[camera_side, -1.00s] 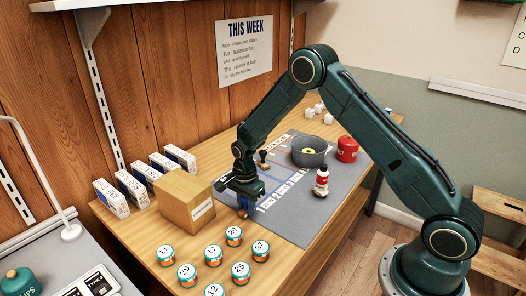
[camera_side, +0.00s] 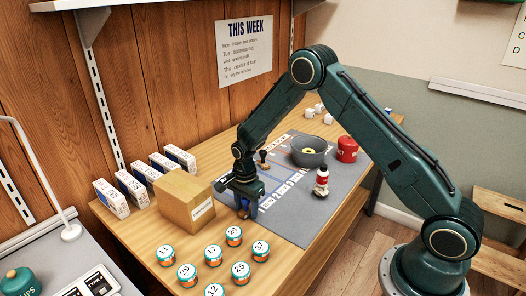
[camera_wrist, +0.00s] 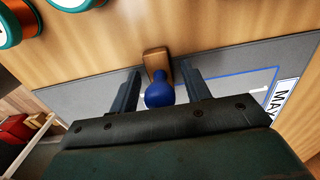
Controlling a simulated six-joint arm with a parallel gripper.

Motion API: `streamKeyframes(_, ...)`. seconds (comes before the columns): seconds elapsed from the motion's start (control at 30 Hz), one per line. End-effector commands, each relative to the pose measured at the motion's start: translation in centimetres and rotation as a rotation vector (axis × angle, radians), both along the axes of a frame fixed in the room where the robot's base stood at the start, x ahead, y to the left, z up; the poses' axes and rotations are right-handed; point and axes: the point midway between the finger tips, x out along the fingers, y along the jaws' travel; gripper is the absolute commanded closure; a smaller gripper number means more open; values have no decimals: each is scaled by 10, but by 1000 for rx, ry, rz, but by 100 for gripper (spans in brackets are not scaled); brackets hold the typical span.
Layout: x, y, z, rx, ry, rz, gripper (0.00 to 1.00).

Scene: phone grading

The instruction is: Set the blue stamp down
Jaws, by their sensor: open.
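The blue stamp has a round blue knob (camera_wrist: 159,93) on a brown wooden block (camera_wrist: 155,60). In the wrist view it stands between the two fingers of my gripper (camera_wrist: 161,80), with visible gaps on both sides of the knob. My gripper is open around it. The block shows against the front edge of the grey mat (camera_wrist: 85,92). In the side view my gripper (camera_side: 246,207) is low over the mat's front left corner, and the stamp is mostly hidden by the fingers there.
A cardboard box (camera_side: 186,201) stands close left of my gripper. Several numbered jars (camera_side: 213,254) stand in front. A second, dark-handled stamp (camera_side: 262,158), a grey bowl (camera_side: 309,153), a red-and-white bottle (camera_side: 321,181) and a red tin (camera_side: 347,149) stand farther back.

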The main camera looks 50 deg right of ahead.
Motion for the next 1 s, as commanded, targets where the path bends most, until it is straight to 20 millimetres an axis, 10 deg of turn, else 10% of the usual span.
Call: streamKeyframes(1.0, 0, 0, 119, 0, -1, 0, 53)
